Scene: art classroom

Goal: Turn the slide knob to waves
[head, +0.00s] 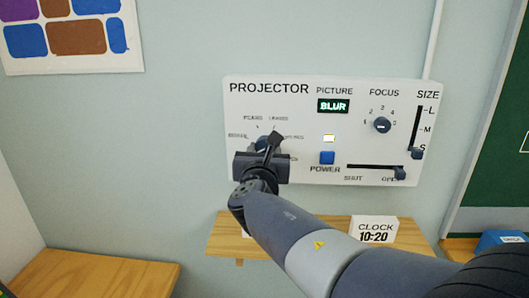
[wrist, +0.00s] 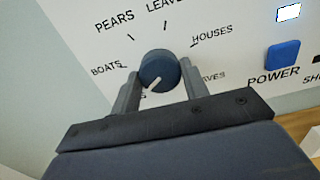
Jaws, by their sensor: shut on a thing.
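The slide knob (wrist: 160,66) is a round dark blue dial on the white projector panel (head: 240,100). Its white mark points down and to the left in the wrist view. Around it are the labels boats, pears, leaves and houses. A label at lower right, partly hidden by a finger, reads "aves"; at lower left only an "S" shows. My gripper (wrist: 161,76) is shut on the knob, one finger on each side. In the head view my gripper (head: 266,146) covers most of the knob and the lower labels.
The panel also has a blue power button (head: 327,158), a focus dial (head: 382,125), a size slider (head: 416,153) near S and a shut/open slider (head: 400,173) near open. The picture display (head: 333,106) reads BLUR. Below, a wooden shelf (head: 225,235) holds a clock (head: 375,230).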

